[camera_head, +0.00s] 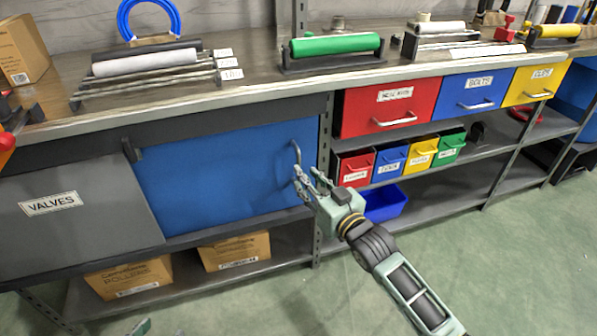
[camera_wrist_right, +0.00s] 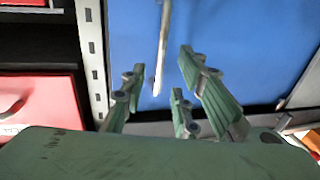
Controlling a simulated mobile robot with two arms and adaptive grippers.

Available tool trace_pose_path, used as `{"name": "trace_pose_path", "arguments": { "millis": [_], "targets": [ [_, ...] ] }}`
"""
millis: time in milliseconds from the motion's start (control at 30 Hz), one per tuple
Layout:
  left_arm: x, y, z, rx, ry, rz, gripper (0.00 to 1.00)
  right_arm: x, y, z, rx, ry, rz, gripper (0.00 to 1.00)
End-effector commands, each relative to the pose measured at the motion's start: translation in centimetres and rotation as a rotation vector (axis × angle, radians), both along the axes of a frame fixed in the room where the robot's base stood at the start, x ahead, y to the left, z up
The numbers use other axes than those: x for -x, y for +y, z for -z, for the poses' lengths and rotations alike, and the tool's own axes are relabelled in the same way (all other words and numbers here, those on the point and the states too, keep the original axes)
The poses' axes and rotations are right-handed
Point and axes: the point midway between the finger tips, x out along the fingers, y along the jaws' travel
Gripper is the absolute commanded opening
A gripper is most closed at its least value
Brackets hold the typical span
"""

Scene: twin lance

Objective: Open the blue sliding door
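The blue sliding door (camera_head: 225,180) fills the right part of the cabinet under the workbench in the head view. Its curved metal handle (camera_head: 297,157) stands near its right edge. In the right wrist view the blue door (camera_wrist_right: 240,35) is close ahead, and the handle bar (camera_wrist_right: 162,45) hangs between the fingers. My right gripper (camera_head: 303,180) is at the handle's lower end. In the wrist view its green fingers (camera_wrist_right: 160,85) are spread apart, one side on each side of the bar; contact is unclear. Small green tips at the head view's bottom edge may be my left gripper (camera_head: 141,327).
A grey door (camera_head: 85,235) labelled VALVES is left of the blue one. A grey post (camera_head: 325,160) stands right of the blue door, beside a red drawer (camera_head: 385,122) and small bins. Cardboard boxes (camera_head: 130,279) sit on the lower shelf. The green floor (camera_head: 500,260) is open.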

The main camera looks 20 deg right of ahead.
Motion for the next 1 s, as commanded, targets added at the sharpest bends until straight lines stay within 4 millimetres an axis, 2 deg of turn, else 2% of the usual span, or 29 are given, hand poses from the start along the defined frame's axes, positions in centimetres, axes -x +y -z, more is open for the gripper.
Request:
{"name": "trace_pose_path", "arguments": {
  "millis": [200, 400, 600, 800, 1000],
  "targets": [
    [-2.9, -1.2, -2.7, 0.043, -0.186, 0.014, 0.4, -3.1, 0.8, 0.1, 0.0, -0.002, 0.0, 0.28],
    [-4.4, -1.9, -4.9, 0.071, -0.305, 0.022, 0.4, -4.8, 1.1, 0.1, 0.0, 0.0, 0.0, 0.28],
    [-4.9, -2.1, -5.7, 0.08, -0.347, 0.025, 0.4, -5.3, 1.3, 0.1, 0.0, 0.002, 0.0, 0.28],
    [-4.9, -2.1, -5.8, 0.08, -0.348, 0.025, 0.4, -5.3, 1.3, 0.1, 0.0, 0.002, 0.0, 0.28],
    [-4.9, -2.1, -5.8, 0.08, -0.347, 0.025, 0.4, -5.3, 1.3, 0.1, 0.0, 0.001, 0.0, 0.11]
  ]
}}
